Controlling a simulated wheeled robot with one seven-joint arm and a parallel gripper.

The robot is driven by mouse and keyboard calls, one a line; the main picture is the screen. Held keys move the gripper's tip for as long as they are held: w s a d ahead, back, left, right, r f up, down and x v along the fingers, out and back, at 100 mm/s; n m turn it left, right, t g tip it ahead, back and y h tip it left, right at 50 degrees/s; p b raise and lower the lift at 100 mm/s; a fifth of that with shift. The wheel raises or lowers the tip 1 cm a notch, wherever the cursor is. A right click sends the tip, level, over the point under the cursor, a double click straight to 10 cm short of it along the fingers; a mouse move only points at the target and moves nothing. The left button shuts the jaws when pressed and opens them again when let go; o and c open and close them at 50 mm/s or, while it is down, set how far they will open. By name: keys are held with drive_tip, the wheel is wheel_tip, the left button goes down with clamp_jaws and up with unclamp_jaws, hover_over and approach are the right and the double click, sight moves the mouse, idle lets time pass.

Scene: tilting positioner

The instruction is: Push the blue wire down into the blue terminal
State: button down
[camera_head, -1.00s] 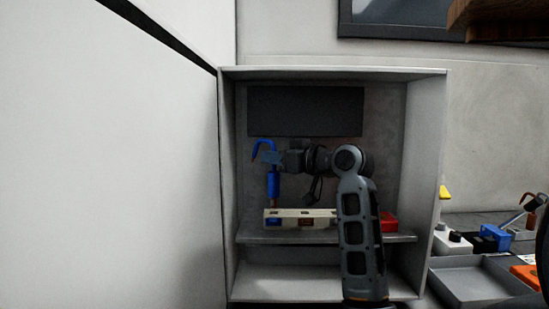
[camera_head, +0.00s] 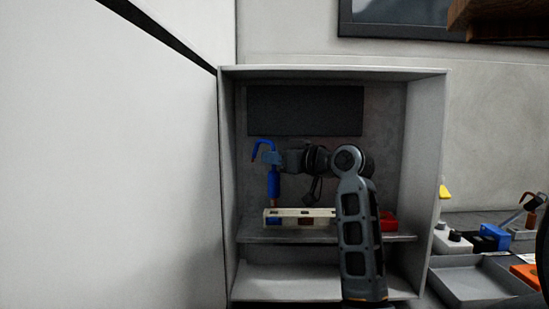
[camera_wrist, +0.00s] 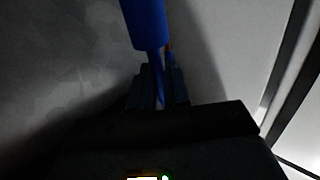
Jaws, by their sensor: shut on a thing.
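The blue wire (camera_head: 273,182) hangs upright at the left inside the open cabinet, with a hooked blue top and a copper-coloured lower tip. My gripper (camera_head: 271,158) is shut on its upper part, reaching in from the right. In the wrist view the wire's thick blue part (camera_wrist: 145,25) shows just beyond my shut fingers (camera_wrist: 158,85). The blue terminal (camera_head: 272,220) is at the left end of a pale terminal strip on the shelf. The wire's tip is just above or at the strip near this terminal; I cannot tell whether it is inside.
The strip (camera_head: 285,212) also carries a brownish terminal (camera_head: 304,221). A red block (camera_head: 388,221) sits on the shelf (camera_head: 280,237) behind my arm. The cabinet's side walls and top (camera_head: 330,70) enclose the space. A grey tray (camera_head: 480,283) and small boxes stand outside at right.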

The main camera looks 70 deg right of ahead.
sight(278, 173)
drive_tip(key=shift+f+b, duration=1.35)
drive_tip(key=shift+f, duration=0.6)
drive_tip(key=c, duration=1)
unclamp_jaws()
drive_tip(key=shift+s, duration=0.1)
drive_tip(key=b+v, duration=0.1)
drive_tip(key=v, duration=0.6)
drive_tip(key=shift+s+a, duration=0.15)
drive_tip(key=shift+s, duration=0.1)
drive_tip(key=shift+s, duration=0.1)
